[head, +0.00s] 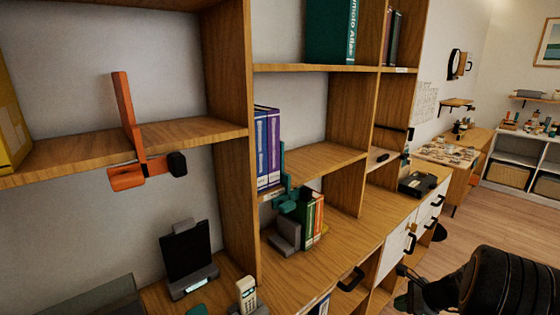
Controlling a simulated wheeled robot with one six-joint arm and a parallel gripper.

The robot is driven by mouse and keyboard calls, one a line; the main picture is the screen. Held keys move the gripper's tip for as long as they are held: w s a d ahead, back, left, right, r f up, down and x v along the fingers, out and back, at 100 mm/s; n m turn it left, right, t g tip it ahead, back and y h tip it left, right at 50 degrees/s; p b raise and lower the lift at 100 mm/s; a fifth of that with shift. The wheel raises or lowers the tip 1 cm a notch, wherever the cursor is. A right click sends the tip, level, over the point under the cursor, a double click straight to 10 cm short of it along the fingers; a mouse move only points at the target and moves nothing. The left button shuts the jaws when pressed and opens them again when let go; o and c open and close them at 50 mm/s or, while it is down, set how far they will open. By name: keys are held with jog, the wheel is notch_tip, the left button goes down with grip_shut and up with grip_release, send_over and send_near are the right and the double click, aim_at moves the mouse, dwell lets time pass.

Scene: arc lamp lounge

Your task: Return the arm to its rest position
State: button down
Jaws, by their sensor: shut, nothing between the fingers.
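My arm (500,283) comes in at the lower right corner as a thick black ribbed link.
A wooden shelf unit (345,158) fills the left and middle. An orange clamp-like piece (128,125) juts from the left shelf edge. Binders (267,148), a black device (188,252), a cordless phone (246,294) and a black box (417,185) stand there. Open floor (494,215) lies right.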

jog(key=s+a+r+n+h+p, duration=0.2)
jog(key=s+a+r+n+h, duration=0.1)
jog(key=s+a+r+n, duration=0.4)
jog(key=s+a+r+n+g+h+p, duration=0.1)
jog(key=s+a+r+n+h+p, duration=0.1)
jog(key=s+a+r+n, duration=0.5)
jog(key=a+r+n, duration=0.5)
jog(key=a+n, duration=0.1)
jog(key=n, duration=0.3)
jog(key=shift+s+h+p, duration=0.3)
jog(key=shift+h+p, duration=0.1)
